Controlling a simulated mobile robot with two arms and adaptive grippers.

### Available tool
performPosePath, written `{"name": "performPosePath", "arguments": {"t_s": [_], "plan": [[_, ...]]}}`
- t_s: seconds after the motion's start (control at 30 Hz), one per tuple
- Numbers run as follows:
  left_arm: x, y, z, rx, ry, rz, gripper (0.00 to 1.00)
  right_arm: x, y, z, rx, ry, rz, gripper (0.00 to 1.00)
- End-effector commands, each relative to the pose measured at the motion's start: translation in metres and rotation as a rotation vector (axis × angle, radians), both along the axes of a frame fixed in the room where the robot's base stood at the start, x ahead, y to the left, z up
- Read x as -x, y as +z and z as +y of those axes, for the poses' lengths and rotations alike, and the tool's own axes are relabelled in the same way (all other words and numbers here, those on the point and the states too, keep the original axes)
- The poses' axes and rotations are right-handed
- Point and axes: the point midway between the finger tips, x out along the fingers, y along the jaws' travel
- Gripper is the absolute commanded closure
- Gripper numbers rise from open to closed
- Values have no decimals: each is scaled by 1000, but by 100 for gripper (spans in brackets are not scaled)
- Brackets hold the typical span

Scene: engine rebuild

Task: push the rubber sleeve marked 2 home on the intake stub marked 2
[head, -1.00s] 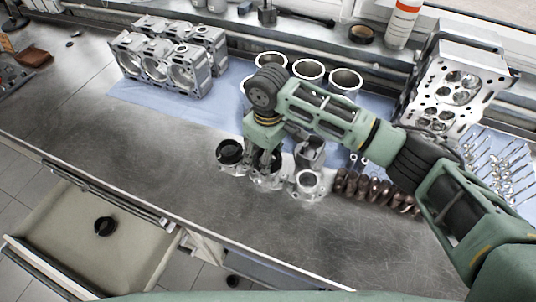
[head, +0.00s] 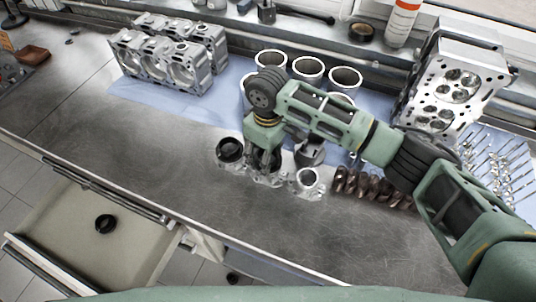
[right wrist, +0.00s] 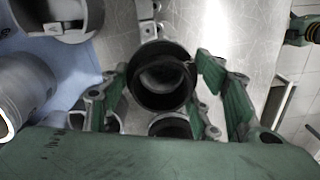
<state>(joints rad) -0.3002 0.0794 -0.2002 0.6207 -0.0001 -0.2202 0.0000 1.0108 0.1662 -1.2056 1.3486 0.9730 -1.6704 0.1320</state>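A black rubber sleeve (right wrist: 162,78) sits upright between my right gripper's fingers in the right wrist view, at the middle stub of the grey intake part. The fingers appear to press on both its sides. In the head view my right gripper (head: 265,163) points down over that middle stub and hides most of it. The left stub carries another black sleeve (head: 230,150), which also shows in the right wrist view (right wrist: 172,125), partly hidden. The right stub (head: 308,178) is bare. I cannot read any numbers, nor see how deep the gripped sleeve sits.
An open drawer (head: 60,238) holds a black ring (head: 105,224). An engine block (head: 170,58), cylinder liners (head: 308,68) and a cylinder head (head: 455,85) stand behind. Brown springs or lobes (head: 372,188) lie right of the stubs. The bench front is clear.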

Motion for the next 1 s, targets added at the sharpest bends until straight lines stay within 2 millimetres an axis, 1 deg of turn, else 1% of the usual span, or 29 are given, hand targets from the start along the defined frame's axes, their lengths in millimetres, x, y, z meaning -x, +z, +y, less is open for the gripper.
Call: {"name": "performPosePath", "arguments": {"t_s": [0.03,0.2,0.3,1.0], "plan": [[0,0,0,0,0,0,20,0,0,0,0,0,0,47],[0,0,0,0,0,0,20,0,0,0,0,0,0,62],[0,0,0,0,0,0,20,0,0,0,0,0,0,68],[0,-3,0,0,0,0,20,0,-9,0,-1,1,1,68]]}}
